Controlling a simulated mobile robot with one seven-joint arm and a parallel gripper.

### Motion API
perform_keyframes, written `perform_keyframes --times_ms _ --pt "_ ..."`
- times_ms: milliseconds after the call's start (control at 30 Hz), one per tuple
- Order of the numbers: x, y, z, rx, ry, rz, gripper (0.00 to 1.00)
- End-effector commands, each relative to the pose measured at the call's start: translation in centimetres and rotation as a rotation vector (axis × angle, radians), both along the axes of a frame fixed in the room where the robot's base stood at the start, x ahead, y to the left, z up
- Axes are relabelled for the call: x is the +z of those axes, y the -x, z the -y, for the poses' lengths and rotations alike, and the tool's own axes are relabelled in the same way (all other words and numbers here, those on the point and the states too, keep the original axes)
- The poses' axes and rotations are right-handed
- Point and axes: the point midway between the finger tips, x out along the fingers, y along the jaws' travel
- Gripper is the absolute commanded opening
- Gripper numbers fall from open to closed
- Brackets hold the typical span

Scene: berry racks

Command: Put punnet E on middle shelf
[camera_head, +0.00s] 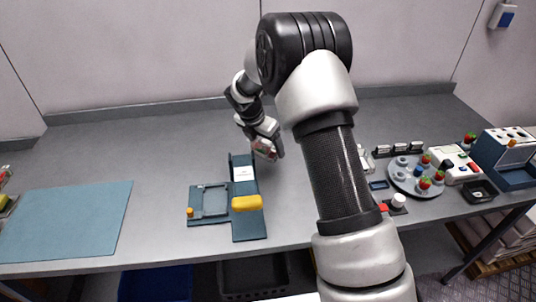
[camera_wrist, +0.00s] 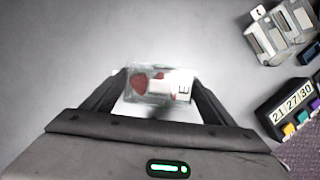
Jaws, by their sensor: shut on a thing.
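Punnet E (camera_wrist: 158,83) is a small clear box with red berries and a white label marked E. My gripper (camera_wrist: 155,95) is shut on it, with one dark finger on each side in the wrist view. In the head view, my gripper (camera_head: 266,146) is over the grey table behind the teal fixture, with the punnet (camera_head: 264,152) partly visible at its fingers. I cannot tell whether the punnet touches the table. No middle shelf can be made out in either view.
A teal fixture with a yellow handle (camera_head: 247,203) stands at the front middle. A teal mat (camera_head: 66,221) lies at left. At right are a round tray (camera_head: 403,180) with berries and a teal machine (camera_head: 509,158). Clear punnets (camera_wrist: 268,40) and a number block (camera_wrist: 293,108) show right in the wrist view.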

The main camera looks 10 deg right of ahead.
Motion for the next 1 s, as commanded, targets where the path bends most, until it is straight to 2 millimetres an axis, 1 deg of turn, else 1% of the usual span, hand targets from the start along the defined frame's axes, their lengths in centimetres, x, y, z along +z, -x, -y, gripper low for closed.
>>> perform_keyframes --times_ms 133,300,667,700,800,1000 --pt "-1.2 0.0 0.0 -0.001 0.000 0.000 0.54" --pt "-3.6 0.0 0.0 0.000 0.001 -0.001 0.54" --pt "-4.2 0.0 0.1 -0.002 0.000 0.001 0.54" --pt "-4.2 0.0 0.1 -0.003 0.000 0.002 0.82" --pt "-4.1 0.0 0.1 -0.003 0.001 0.001 0.97" --pt "-4.1 0.0 0.1 -0.003 0.001 0.001 0.97"
